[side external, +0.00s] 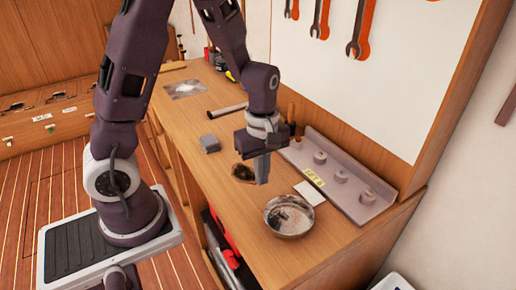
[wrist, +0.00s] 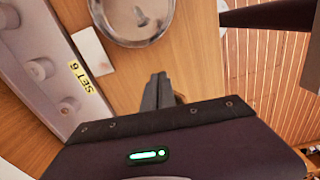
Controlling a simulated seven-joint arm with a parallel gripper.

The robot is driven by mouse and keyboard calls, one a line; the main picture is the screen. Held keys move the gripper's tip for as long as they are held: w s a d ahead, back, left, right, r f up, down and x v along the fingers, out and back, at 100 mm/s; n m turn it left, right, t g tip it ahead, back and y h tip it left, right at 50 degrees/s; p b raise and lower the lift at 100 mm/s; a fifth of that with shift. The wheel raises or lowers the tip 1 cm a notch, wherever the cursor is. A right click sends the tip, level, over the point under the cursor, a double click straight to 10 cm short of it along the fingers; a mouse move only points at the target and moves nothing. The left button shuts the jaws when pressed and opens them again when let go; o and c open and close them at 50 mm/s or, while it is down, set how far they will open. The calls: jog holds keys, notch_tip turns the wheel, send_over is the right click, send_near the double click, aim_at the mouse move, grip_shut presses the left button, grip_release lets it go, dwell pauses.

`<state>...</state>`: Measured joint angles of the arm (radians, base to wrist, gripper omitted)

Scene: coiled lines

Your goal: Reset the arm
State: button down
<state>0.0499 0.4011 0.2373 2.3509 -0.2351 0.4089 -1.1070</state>
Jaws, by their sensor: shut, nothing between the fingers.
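My gripper (side external: 262,172) hangs above the wooden workbench (side external: 225,185), pointing down, with its fingers together and nothing held. In the wrist view the closed fingertips of my gripper (wrist: 158,78) show over bare wood. In the side view the gripper stands between a dark round patch or coil (side external: 243,174) and a round metal bowl (side external: 290,216). The bowl also shows at the top of the wrist view (wrist: 133,18); something dark and whitish lies in it, too unclear to name.
A grey rack with pegs (side external: 338,178) and a yellow "SET 6" label (side external: 314,176) runs along the wall. A white card (side external: 310,193) lies beside it. A grey block (side external: 210,143), a dark tube (side external: 229,110) and a clear bag (side external: 186,89) lie farther back. Wrenches (side external: 360,30) hang above.

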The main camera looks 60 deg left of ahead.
jog(key=s+d+r+m+t, duration=0.1)
jog(key=s+r+m, duration=0.2)
jog(key=r, duration=0.4)
jog(key=s+d+r+m+t, duration=0.15)
jog(key=r+m, duration=0.25)
jog(key=r, duration=0.4)
jog(key=s+d+r+m+t, duration=0.1)
jog(key=s+r+m+t, duration=0.2)
jog(key=s+m, duration=0.6)
jog(key=shift+s+d+r+m, duration=0.25)
jog(key=shift+s+r+m, duration=0.15)
jog(key=shift+m, duration=0.1)
jog(key=shift+w, duration=0.1)
